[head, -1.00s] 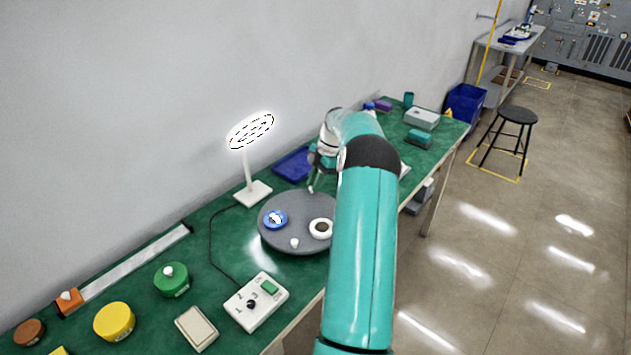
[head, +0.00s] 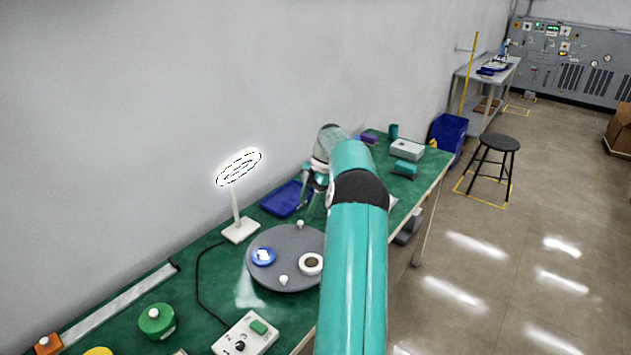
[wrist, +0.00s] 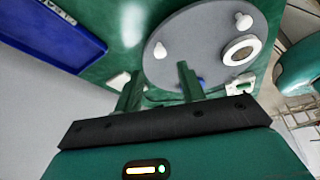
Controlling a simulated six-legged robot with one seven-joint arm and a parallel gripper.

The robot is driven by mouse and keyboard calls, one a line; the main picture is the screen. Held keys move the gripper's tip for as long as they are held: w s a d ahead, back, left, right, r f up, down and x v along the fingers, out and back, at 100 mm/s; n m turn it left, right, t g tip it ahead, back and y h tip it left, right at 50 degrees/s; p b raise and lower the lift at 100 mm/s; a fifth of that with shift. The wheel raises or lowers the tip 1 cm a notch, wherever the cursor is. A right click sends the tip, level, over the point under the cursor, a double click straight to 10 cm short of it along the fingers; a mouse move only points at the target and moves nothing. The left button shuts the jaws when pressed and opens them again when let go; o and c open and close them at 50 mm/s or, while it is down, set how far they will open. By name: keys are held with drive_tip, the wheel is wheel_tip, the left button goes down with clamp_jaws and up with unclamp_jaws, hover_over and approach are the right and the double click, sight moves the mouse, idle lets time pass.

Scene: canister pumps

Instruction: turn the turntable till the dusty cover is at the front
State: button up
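The turntable (head: 280,240) is a grey disc on the green bench; it also shows in the wrist view (wrist: 185,30). A blue round cover (head: 263,256) with a pale patch sits on its left side. A white ring-shaped part (head: 311,263) with a dark centre sits at the right. One small white knob (head: 283,281) stands near the front edge, another (head: 300,224) near the far edge. My gripper (head: 308,202) is beyond the far edge, apart from the knob. In the wrist view my gripper (wrist: 158,88) has its fingers apart, nothing between them. A finger mostly hides something blue.
A white lamp (head: 240,230) stands left of the turntable, a blue tray (head: 284,199) behind it. A control box (head: 246,334) with a green button is in front. A green canister (head: 157,321) stands at left. My arm covers the turntable's right edge.

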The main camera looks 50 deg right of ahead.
drive_tip(key=v, duration=0.8)
drive_tip(key=shift+d, duration=0.1)
idle(0.3)
